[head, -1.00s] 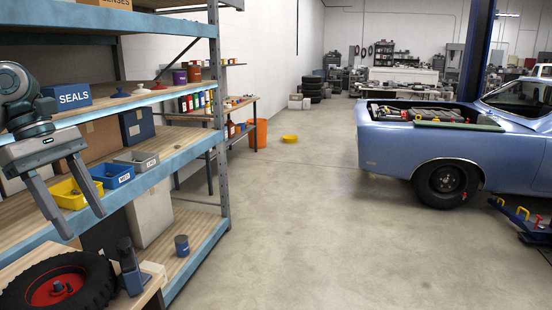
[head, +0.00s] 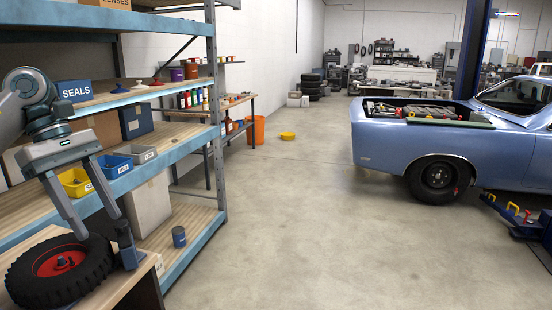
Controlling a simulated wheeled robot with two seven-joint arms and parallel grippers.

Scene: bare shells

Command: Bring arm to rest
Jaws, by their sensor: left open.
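My left arm (head: 40,105) comes in from the left in the head view, in front of the shelf rack. Its gripper (head: 100,226) points downward with its two fingers spread apart and nothing between them. The fingertips appear just above or in front of the black tyre with a red hub (head: 60,262); I cannot tell whether they touch it. My right gripper is out of view.
The blue shelf rack (head: 150,178) holds a yellow bin (head: 75,190), a blue bin (head: 108,174), a grey bin (head: 137,150) and a SEALS box (head: 75,92). A blue car (head: 400,150) stands right. The middle floor (head: 280,230) is clear.

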